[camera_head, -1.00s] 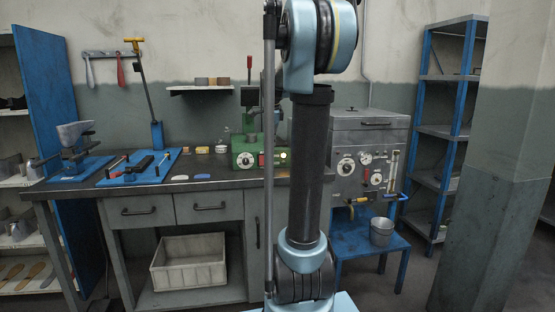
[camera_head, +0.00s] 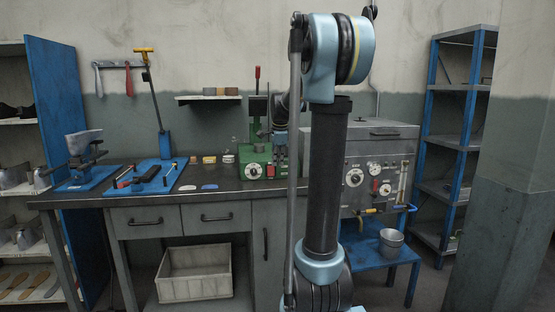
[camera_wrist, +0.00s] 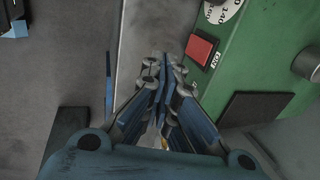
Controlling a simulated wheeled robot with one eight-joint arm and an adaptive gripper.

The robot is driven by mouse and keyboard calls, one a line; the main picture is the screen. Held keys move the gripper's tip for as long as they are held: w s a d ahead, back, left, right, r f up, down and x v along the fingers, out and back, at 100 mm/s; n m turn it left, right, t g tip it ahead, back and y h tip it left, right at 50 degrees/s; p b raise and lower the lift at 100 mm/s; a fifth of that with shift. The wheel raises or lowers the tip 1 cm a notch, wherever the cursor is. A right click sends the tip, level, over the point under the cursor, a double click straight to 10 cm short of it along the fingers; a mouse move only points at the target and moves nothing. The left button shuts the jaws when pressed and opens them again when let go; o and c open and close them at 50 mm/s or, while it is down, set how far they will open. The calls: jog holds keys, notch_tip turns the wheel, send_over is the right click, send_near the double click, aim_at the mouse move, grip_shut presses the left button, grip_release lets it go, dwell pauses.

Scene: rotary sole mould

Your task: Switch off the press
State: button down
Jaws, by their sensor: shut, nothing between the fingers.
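The green press (camera_head: 256,162) stands on the bench with a red-tipped lever and a dial on its front. In the wrist view its green panel (camera_wrist: 255,60) fills the upper right, with a red square switch (camera_wrist: 201,50) in a dark frame. In the head view my gripper (camera_head: 279,155) is at the right part of the press front, partly behind my arm.
A grey oven-like box (camera_head: 375,160) with dials stands right of my arm, a bucket (camera_head: 391,243) below it. Blue trays with tools (camera_head: 150,177) lie on the bench's left. A white dial edge (camera_wrist: 222,8) and black knob (camera_wrist: 308,64) stand near the switch.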

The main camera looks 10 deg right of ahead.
aim_at(271, 171)
jog(key=x, duration=0.6)
jog(key=shift+w+f, duration=0.15)
jog(key=shift+w, duration=0.85)
jog(key=shift+w+f, duration=0.15)
jog(key=shift+w, duration=0.75)
jog(key=shift+d, duration=0.1)
